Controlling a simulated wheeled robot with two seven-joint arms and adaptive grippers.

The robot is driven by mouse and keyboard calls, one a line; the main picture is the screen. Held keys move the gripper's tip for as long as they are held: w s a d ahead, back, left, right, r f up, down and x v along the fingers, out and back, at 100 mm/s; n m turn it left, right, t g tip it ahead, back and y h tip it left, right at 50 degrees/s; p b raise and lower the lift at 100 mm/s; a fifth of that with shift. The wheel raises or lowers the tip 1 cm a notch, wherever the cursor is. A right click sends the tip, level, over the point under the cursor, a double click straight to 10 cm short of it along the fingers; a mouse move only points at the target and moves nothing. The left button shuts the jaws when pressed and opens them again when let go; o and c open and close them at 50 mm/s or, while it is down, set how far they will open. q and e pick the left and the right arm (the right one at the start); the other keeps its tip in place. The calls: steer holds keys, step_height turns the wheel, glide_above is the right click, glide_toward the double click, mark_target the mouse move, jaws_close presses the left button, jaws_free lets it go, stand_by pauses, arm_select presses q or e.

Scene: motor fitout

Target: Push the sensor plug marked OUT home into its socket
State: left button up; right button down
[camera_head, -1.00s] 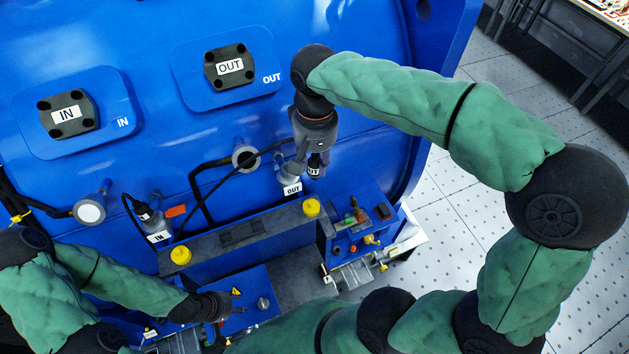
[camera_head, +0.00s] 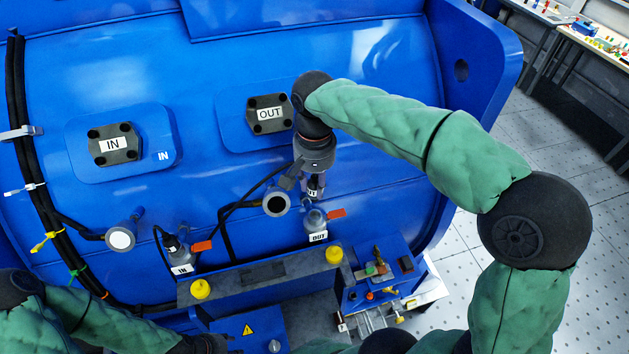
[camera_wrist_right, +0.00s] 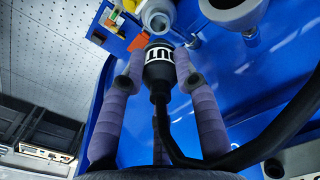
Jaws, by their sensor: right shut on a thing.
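My right gripper (camera_head: 312,180) is shut on the black sensor plug marked OUT (camera_head: 315,192). In the right wrist view the plug (camera_wrist_right: 158,65) sits between the two fingers, its black cable trailing back toward the camera. The grey OUT socket (camera_head: 315,220), with a white OUT label and an orange lever, stands just below the plug in the head view. In the right wrist view the socket (camera_wrist_right: 157,14) lies just beyond the plug's end; whether they touch is unclear. My left gripper (camera_head: 212,344) is at the bottom edge, partly cut off, its jaws unclear.
A grey round pipe end (camera_head: 276,203) stands left of the held plug. The IN plug and socket (camera_head: 179,255), with an orange lever (camera_head: 202,246), are farther left. A grey ledge with yellow knobs (camera_head: 334,255) and a control box (camera_head: 375,275) lie below.

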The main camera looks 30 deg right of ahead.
mark_target(315, 177)
steer(key=shift+f+b, duration=1.95)
steer(key=shift+f, duration=0.8)
steer(key=shift+s+f+b, duration=0.1)
steer(key=shift+f+b, duration=1.1)
steer(key=shift+f, duration=0.4)
steer(key=c, duration=0.9)
jaws_free()
steer(key=shift+o, duration=0.2)
step_height(315, 177, up, 12)
